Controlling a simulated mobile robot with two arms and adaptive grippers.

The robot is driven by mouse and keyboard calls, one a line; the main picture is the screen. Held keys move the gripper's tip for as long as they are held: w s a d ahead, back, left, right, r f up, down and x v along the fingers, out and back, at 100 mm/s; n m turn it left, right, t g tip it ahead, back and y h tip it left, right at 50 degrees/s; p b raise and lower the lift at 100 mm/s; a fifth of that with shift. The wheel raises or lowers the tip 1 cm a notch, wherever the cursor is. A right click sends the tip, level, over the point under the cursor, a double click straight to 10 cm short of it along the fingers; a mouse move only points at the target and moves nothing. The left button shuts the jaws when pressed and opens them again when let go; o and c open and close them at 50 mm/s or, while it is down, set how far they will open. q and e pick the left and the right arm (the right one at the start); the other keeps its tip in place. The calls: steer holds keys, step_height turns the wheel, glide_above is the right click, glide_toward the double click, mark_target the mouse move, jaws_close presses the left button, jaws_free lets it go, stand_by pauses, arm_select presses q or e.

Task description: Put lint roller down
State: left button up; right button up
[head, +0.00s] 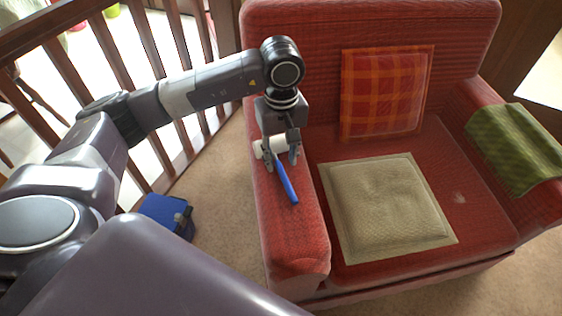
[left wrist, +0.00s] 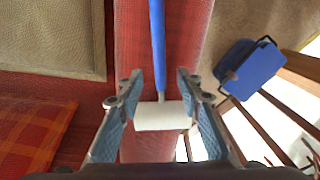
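The lint roller has a blue handle (head: 287,183) and a white roller head (left wrist: 162,116). It appears to lie on the red left armrest (head: 297,235) of the sofa, its handle pointing to the armrest's front. My left gripper (head: 281,160) points down just over the roller. In the left wrist view its two fingers (left wrist: 159,80) stand apart, with clear gaps on both sides of the handle. The white head is between or just beneath the fingers; contact cannot be told. My right gripper is not in view.
The sofa seat holds a beige cushion (head: 388,208) and a red plaid pillow (head: 386,92). A green cloth (head: 517,148) drapes over the right armrest. A blue box (head: 166,215) stands on the carpet beside the wooden railing (head: 172,62). The armrest's front part is clear.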

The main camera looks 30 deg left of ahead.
mark_target(281, 168)
arm_select(q)
step_height(281, 168, up, 10)
steer(key=p, duration=0.1)
steer(key=shift+f, duration=0.2)
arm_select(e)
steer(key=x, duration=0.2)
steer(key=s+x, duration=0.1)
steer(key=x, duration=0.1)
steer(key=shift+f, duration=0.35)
